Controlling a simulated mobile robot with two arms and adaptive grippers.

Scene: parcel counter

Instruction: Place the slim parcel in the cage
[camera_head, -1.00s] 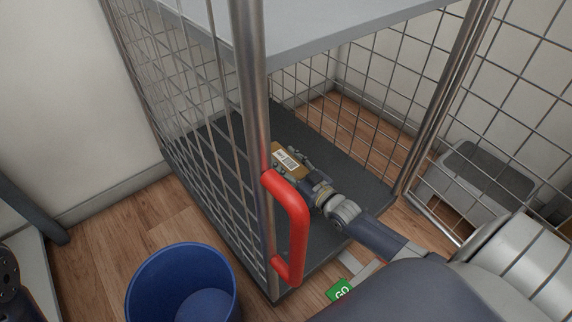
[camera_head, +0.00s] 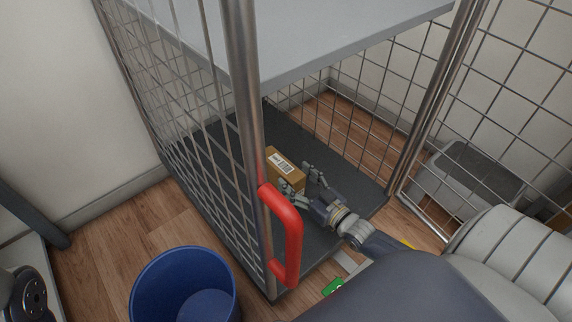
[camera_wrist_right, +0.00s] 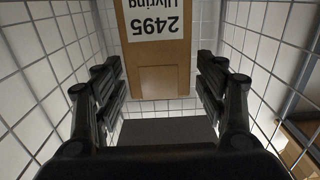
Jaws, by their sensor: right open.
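The slim parcel (camera_head: 287,170) is a brown box with a white label, standing on the dark floor of the cage (camera_head: 315,241). In the right wrist view the parcel (camera_wrist_right: 158,60) is straight ahead, its label upside down in the picture. My right gripper (camera_head: 303,183) is inside the cage at the parcel's near side. Its fingers (camera_wrist_right: 160,85) are spread wide on either side and do not grip it. The cage has wire mesh sides, a grey shelf above and a red handle (camera_head: 288,235) on the front post. My left gripper is not seen.
A blue bin (camera_head: 185,290) stands on the wooden floor left of the cage front. A grey container (camera_head: 468,178) is behind the mesh panel at right. A green tag (camera_head: 333,287) lies by the cage's front edge. The grey shelf (camera_head: 340,45) hangs above my right arm.

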